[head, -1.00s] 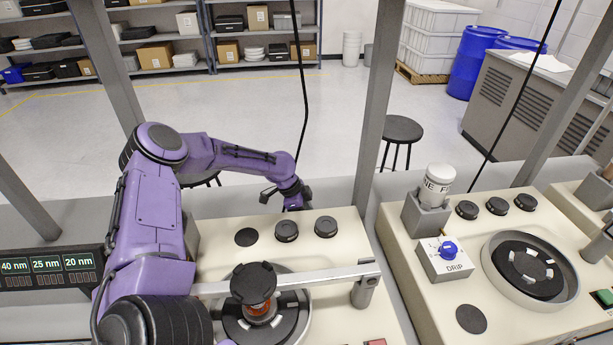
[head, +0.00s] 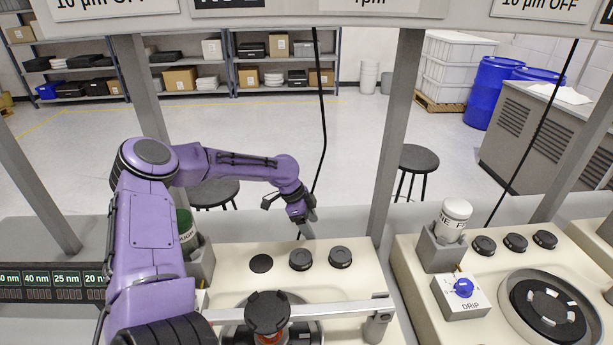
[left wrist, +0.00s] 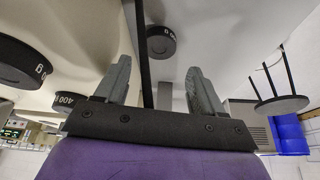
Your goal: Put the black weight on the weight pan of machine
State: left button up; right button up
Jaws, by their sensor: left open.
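Two black weights, a left one (head: 301,259) and a right one (head: 340,257), stand on the back of the cream machine (head: 225,257). A flat black disc (head: 261,263) lies left of them. A black round pan-like top (head: 267,312) sits at the machine's cross arm, above a reddish part. My left gripper (head: 308,232) is open and empty, just behind and above the weights. In the left wrist view, a black weight (left wrist: 160,42) shows beyond the open fingers. Weights marked "400" (left wrist: 70,101) and partly "0" (left wrist: 24,62) show at left. My right gripper is out of view.
A metal cross arm (head: 345,311) spans the machine's front. A grey frame post (head: 400,130) and a hanging black cable (head: 321,110) stand near my gripper. A second machine (head: 420,285) is at right. Stools (head: 418,160) stand behind.

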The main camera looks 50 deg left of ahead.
pick_arm(q)
jog(key=shift+o, duration=0.2)
jog(key=v, duration=0.3)
jog(key=shift+r, duration=0.25)
jog(key=w+d+f+n, duration=0.1)
jog(key=f+n, duration=0.2)
jog(key=n, duration=0.7)
jog(key=w+d+f+n+g+p, duration=0.1)
jog(key=f+n, duration=0.3)
jog(key=n, duration=0.7)
jog(key=w+d+f+n+g+p, duration=0.1)
jog(key=f+n, duration=0.2)
jog(key=n, duration=0.7)
jog(key=shift+w+d+f+n+y, duration=0.2)
jog(key=shift+d+f+n+y, duration=0.1)
jog(key=shift+d+y, duration=0.1)
jog(key=shift+w+f, duration=0.1)
jog(key=shift+f, duration=0.2)
jog(key=c, duration=1.3)
